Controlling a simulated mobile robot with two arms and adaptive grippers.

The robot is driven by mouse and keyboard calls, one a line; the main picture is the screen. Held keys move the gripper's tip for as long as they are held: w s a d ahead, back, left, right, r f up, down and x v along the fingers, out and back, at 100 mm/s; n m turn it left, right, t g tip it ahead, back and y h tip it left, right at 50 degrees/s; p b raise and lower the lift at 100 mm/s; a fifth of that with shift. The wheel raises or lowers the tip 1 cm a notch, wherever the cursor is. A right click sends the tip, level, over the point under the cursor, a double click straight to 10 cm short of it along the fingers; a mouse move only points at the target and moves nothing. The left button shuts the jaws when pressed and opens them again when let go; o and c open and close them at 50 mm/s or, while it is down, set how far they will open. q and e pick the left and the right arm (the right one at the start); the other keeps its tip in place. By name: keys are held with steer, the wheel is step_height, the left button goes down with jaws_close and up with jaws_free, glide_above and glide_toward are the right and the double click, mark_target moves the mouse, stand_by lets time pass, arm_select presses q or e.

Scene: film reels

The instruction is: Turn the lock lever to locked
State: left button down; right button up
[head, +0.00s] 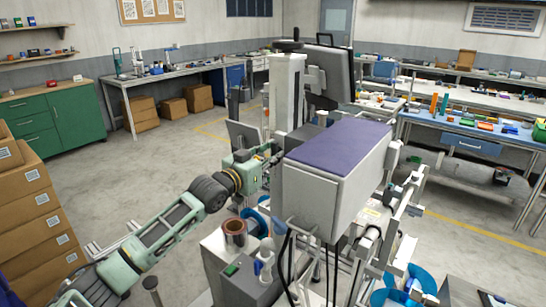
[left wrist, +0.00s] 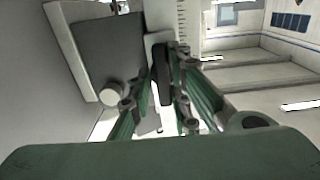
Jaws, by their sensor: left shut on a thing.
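My left gripper (left wrist: 160,88) is shut on a dark upright piece, which looks like the lock lever (left wrist: 161,66). Its two green fingers stand on either side of the lever. In the head view, the left gripper (head: 268,158) reaches in behind the grey machine housing (head: 310,195) with the purple top. There the lever is hidden, and its locked or unlocked position cannot be told. A pale round knob (left wrist: 112,93) sits left of the fingers in the left wrist view. My right gripper is not in view.
A white column (head: 287,95) and a dark monitor (head: 328,75) stand behind the housing. A copper-brown roll (head: 234,228) and blue reels (head: 400,280) sit low around the machine. Cardboard boxes (head: 30,210) are stacked at the left. The floor between is clear.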

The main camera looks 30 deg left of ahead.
arm_select(q)
steer(key=shift+a+f, duration=0.15)
steer(key=shift+a, duration=0.05)
steer(key=c, duration=2)
jaws_free()
steer(key=shift+o, duration=1.2)
steer(key=shift+a, duration=0.2)
steer(key=shift+d, duration=0.1)
steer(key=s+a, duration=0.1)
steer(key=s, duration=1.1)
